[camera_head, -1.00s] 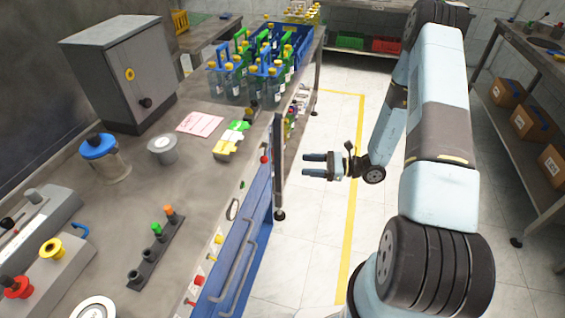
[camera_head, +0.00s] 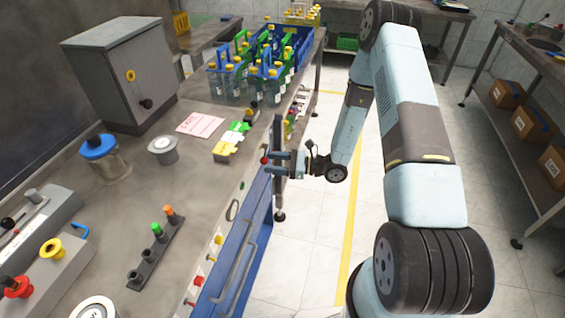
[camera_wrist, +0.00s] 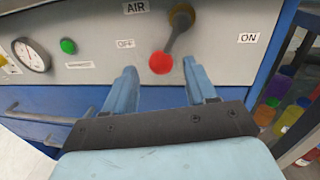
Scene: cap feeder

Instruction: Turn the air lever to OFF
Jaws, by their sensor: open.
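The air lever (camera_wrist: 172,44) shows in the wrist view as a dark stem with a red ball knob (camera_wrist: 160,62). My gripper (camera_wrist: 165,72) is open, one finger on each side of the knob in the picture; I cannot tell whether either touches. In the head view my gripper (camera_head: 280,160) is at the bench front, near the red knob (camera_head: 264,160).
A gauge (camera_wrist: 32,54) and a green button (camera_wrist: 68,46) sit left on the panel. Blue bottle carriers (camera_head: 228,80) stand on the bench top. The floor (camera_head: 310,245) beside the bench is clear.

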